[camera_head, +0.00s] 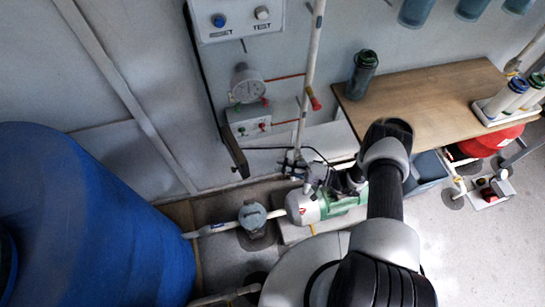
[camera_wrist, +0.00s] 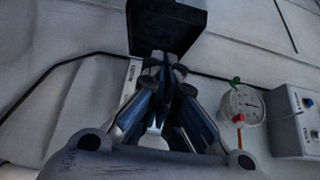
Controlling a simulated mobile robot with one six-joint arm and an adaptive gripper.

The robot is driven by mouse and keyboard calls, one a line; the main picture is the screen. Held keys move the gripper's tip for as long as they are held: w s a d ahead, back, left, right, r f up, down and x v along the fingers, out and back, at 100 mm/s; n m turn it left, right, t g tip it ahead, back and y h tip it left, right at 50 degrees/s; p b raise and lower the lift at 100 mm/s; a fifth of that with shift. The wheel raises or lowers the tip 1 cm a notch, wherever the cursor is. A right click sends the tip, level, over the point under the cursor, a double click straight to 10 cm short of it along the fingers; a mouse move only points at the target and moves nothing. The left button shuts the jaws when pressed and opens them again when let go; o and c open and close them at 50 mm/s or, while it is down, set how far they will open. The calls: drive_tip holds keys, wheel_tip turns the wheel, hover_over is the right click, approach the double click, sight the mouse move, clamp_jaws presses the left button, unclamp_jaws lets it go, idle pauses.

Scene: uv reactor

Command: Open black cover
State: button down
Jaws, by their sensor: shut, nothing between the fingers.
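A black box-like cover (camera_wrist: 166,26) shows at the top of the wrist view, just beyond my fingertips. My gripper (camera_wrist: 165,78) is shut with nothing between its fingers, and its tips point at the lower edge of the cover. I cannot tell whether they touch it. In the head view my gripper (camera_head: 296,163) is small, near the white vertical pipe and above the green and white pump. A dark narrow piece (camera_head: 236,158) on the wall lies to its left; I cannot tell whether it is the same cover.
A white vertical pipe (camera_head: 312,55) stands close to my gripper. A large blue tank (camera_head: 90,220) fills the left. A wooden table (camera_head: 425,95) with a dark bottle (camera_head: 361,75) is right.

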drive_tip(key=a+b, duration=0.1)
drive_tip(key=a, duration=1)
drive_tip(key=shift+w+a, duration=0.2)
drive_tip(key=shift+a, duration=0.2)
